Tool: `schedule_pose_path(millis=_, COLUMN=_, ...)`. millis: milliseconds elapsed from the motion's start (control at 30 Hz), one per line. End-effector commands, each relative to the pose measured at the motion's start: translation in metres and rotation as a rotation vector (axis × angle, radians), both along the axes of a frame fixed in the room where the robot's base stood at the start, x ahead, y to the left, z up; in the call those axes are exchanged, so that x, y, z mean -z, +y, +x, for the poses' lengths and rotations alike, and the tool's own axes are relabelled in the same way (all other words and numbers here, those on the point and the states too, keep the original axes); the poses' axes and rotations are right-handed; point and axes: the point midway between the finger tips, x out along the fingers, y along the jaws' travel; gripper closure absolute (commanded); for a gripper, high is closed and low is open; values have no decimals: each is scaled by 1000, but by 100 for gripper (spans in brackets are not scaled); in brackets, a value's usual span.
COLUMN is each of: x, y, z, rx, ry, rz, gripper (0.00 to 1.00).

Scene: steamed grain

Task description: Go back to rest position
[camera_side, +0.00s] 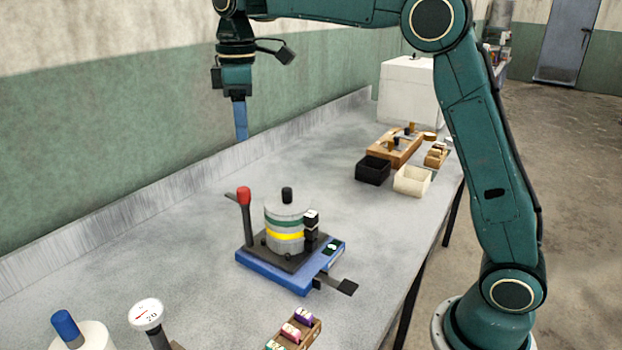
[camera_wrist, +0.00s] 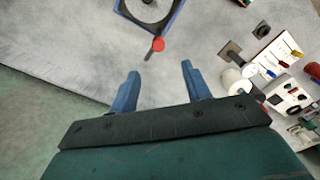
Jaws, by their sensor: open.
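My gripper (camera_side: 240,120) hangs high above the back of the grey bench, its blue fingers pointing down. In the wrist view my gripper (camera_wrist: 160,88) shows two blue fingers spread apart with nothing between them. Below and in front of it stands a blue-based device (camera_side: 290,265) with a grey cylinder (camera_side: 285,213) banded green and yellow. A red-tipped lever (camera_side: 244,205) stands upright at the device's left side. In the wrist view the red tip (camera_wrist: 158,44) lies beyond the fingers, apart from them.
A black bin (camera_side: 373,171), a cream bin (camera_side: 412,181) and a wooden block (camera_side: 385,150) sit toward the far end, near a white box (camera_side: 405,92). A dial gauge (camera_side: 146,314) and small wooden rack (camera_side: 293,335) are at the near end. The back bench area is clear.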

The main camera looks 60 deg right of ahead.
Motion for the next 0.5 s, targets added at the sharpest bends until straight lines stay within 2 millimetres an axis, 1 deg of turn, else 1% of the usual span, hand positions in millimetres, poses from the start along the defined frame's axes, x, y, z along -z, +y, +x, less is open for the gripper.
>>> schedule_pose_path(millis=167, x=-13, y=-4, z=-28, rx=68, ry=-44, rz=6, gripper=52)
schedule_pose_path(millis=300, x=-22, y=-8, z=-55, rx=135, ry=-85, rz=14, gripper=52)
schedule_pose_path(millis=500, x=-27, y=-13, z=-96, rx=233, ry=-144, rz=30, gripper=52)
